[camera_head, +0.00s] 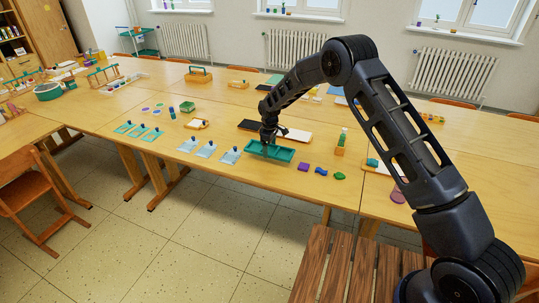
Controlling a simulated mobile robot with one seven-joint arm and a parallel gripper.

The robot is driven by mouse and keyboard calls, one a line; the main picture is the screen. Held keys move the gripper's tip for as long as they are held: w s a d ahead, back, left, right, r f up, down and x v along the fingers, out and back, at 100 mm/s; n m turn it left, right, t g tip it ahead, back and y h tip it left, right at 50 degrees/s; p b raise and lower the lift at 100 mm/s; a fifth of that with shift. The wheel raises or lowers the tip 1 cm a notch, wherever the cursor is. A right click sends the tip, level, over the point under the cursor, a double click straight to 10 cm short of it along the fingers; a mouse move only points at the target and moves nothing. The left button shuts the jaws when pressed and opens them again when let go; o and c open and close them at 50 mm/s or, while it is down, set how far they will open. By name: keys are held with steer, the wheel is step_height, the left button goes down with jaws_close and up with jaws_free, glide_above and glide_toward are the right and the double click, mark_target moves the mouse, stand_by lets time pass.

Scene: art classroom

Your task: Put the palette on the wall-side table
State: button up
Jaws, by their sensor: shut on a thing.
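My gripper (269,138) is over the front edge of the long wooden table and is shut on a shallow teal tray (285,154), which looks like the palette. The tray appears level, at or just above the tabletop; I cannot tell whether it touches. My fingertips are small here and partly merge with the tray's far rim. Wooden tables (225,120) run in a long row across the room, with their far side toward the radiator wall. I cannot tell for certain which one is the wall-side table.
Pale blue cards (206,149) lie left of the tray; a purple block (304,166) and other small pieces lie right. A slatted wooden surface (345,265) is in front.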

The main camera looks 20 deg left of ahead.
mark_target(270, 151)
steer(key=shift+f, duration=2.15)
steer(key=shift+f, duration=0.1)
steer(key=o, duration=0.9)
step_height(270, 151, up, 12)
steer(key=shift+r, duration=0.1)
